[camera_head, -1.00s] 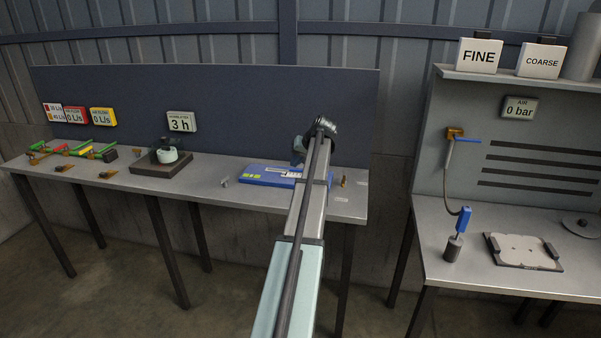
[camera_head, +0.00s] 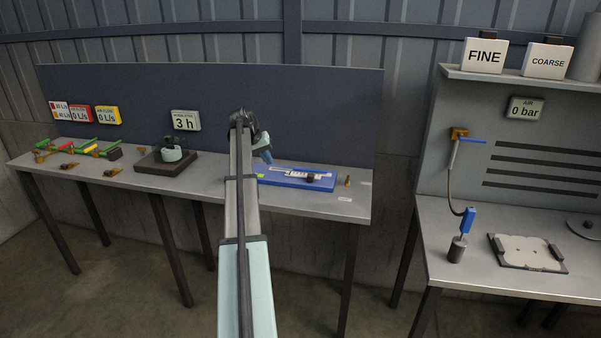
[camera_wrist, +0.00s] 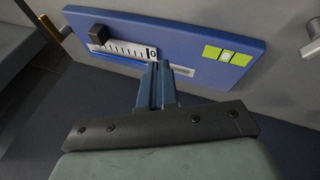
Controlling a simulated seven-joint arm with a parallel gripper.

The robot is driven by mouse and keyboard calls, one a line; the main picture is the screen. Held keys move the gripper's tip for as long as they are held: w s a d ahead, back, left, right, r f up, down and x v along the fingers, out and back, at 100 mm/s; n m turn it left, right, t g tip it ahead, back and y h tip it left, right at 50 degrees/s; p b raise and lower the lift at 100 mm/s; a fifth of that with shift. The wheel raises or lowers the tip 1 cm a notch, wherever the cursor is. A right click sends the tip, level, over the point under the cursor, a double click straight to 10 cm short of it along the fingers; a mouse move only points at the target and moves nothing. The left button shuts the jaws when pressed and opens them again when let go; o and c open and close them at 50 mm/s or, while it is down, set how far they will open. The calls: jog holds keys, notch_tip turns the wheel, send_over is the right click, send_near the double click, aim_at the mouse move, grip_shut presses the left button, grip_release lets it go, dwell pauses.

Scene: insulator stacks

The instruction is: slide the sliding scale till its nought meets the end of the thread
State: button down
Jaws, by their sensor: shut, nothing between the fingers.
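The blue board (camera_head: 325,187) lies on the left bench, and it fills the top of the wrist view (camera_wrist: 213,32). The sliding scale (camera_wrist: 127,49) is a white strip with black ticks and a nought at its right end. A black knob (camera_wrist: 98,35) stands at its left end; the knob also shows in the head view (camera_head: 311,178). A thin blue line runs along the scale's lower edge; I cannot tell if it is the thread. My gripper (camera_wrist: 158,66) is shut and empty, its tips near the nought, apart from the knob. In the head view my gripper (camera_head: 266,157) is left of the knob.
A brass post (camera_head: 347,181) stands beside the board. The dark panel (camera_head: 330,120) rises behind the bench.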

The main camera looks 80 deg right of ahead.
jog(key=s+r+m+g, duration=0.1)
jog(key=s+m+g, duration=0.1)
jog(key=s, duration=0.1)
jog(key=m, duration=0.2)
send_near(302, 175)
jog(key=f, duration=0.2)
jog(key=s+f, duration=0.1)
jog(key=f, duration=0.1)
jog(key=shift+s+a, duration=0.1)
jog(key=shift+a, duration=0.1)
jog(key=s, duration=0.3)
jog(key=shift+r, duration=0.1)
jog(key=shift+s, duration=0.45)
jog(key=shift+s, duration=0.1)
jog(key=shift+s, duration=0.65)
jog(key=shift+w, duration=0.1)
